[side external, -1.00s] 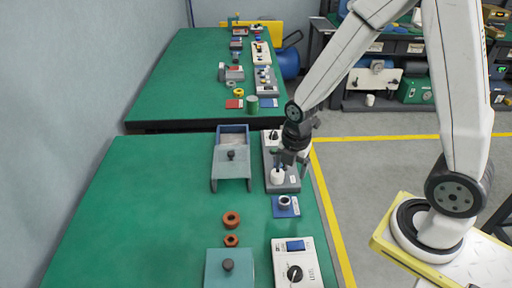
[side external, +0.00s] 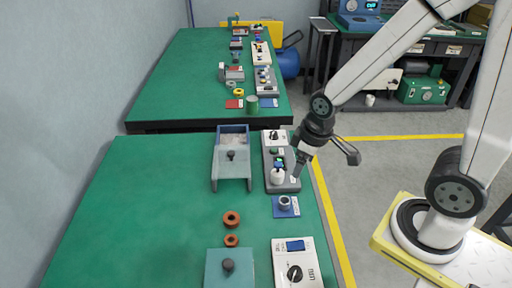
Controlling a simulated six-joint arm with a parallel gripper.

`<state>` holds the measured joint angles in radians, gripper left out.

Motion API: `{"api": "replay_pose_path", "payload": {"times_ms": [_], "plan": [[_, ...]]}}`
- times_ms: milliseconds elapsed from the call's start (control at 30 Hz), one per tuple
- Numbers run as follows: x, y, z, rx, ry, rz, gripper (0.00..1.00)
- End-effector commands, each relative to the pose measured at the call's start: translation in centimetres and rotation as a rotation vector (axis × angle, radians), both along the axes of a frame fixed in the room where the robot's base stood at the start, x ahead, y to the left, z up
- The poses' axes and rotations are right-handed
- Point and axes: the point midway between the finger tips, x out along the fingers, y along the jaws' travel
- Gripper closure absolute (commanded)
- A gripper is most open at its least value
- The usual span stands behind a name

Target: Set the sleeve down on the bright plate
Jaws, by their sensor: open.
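A short grey-white ring-shaped piece, which looks like the sleeve (side external: 284,202), stands upright on a small bright blue plate (side external: 278,211) with a white label at its right side. My gripper (side external: 295,176) is open, above the right edge of a grey fixture (side external: 270,186), just behind the blue plate. It is apart from the sleeve, and nothing shows between its fingers, though they are small here. A white cylinder (side external: 278,177) with a blue top stands on the fixture, left of my gripper.
Two orange rings (side external: 231,219) lie on the green table (side external: 150,215). A teal block with a black knob (side external: 229,267) and a white dial box (side external: 298,270) are in front. The table's left side is clear.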

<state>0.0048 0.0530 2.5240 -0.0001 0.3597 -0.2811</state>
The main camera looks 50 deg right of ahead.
Motion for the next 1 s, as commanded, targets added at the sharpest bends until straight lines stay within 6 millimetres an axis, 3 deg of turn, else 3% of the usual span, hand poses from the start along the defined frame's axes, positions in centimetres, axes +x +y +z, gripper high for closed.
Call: {"api": "replay_pose_path", "payload": {"times_ms": [300, 1000], "plan": [[-0.73, 0.15, 0.64, 0.057, -0.026, -0.256, 0.16], [-0.75, 0.14, 0.65, 0.061, -0.027, -0.270, 0.16]]}}
